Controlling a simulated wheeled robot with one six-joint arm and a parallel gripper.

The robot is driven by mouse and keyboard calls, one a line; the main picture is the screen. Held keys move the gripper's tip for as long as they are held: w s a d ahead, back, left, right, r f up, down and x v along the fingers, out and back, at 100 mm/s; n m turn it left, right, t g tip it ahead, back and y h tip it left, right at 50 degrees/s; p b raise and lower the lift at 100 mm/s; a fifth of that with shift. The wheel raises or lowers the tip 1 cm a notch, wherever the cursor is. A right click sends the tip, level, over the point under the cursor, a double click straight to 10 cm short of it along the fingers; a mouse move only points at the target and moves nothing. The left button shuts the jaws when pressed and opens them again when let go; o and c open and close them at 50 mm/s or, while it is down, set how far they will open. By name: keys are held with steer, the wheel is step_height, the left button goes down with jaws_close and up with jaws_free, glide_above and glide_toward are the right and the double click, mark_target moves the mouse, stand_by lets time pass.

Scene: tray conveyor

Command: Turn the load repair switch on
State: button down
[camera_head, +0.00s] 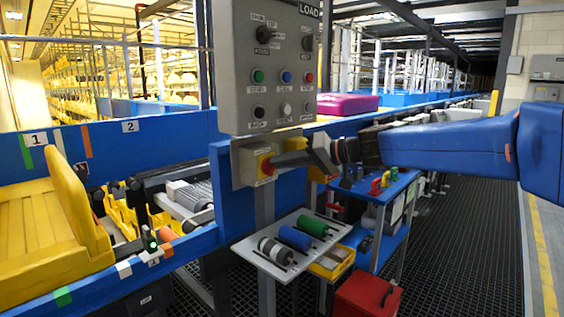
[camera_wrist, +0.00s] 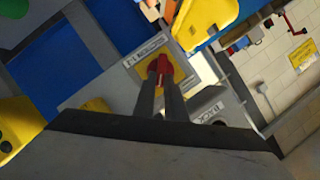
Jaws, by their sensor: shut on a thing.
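The switch is a red handle on a yellow plate on a small grey box (camera_head: 246,160), below the grey LOAD control panel (camera_head: 232,75). The red switch handle (camera_wrist: 163,66) shows between my gripper's fingertips in the wrist view. My gripper (camera_head: 305,155) reaches in from the right, with its fingers at the box. In the wrist view my gripper (camera_wrist: 161,78) is shut on the red handle. The fingers cover part of the handle, so its exact turn angle is hard to tell. The panel carries green, blue and red buttons and several black knobs.
Below the box is a shelf (camera_head: 258,259) with green, blue and grey rollers. A yellow bin (camera_head: 333,262) and a red toolbox (camera_head: 366,297) stand lower right. A blue conveyor rail (camera_head: 110,133) and a yellow tray (camera_head: 45,235) are at left. The grated floor (camera_head: 455,240) at right is clear.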

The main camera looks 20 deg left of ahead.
steer(key=shift+w+d+f+m+g+y, duration=0.1)
steer(key=shift+f+m+g+y, duration=0.35)
steer(key=shift+m, duration=0.8)
steer(key=shift+w+f+m+g+y, duration=0.2)
steer(key=shift+m+y, duration=0.5)
steer(key=shift+m, duration=0.5)
steer(key=shift+w+d+f+m+g+y, duration=0.1)
steer(key=shift+f+m+g+y, duration=0.35)
steer(key=shift+m, duration=0.8)
steer(key=c, duration=1.8)
jaws_free()
steer(key=shift+r, duration=0.1)
steer(key=shift+d, duration=0.1)
steer(key=d, duration=1.7)
steer(key=shift+d, duration=0.1)
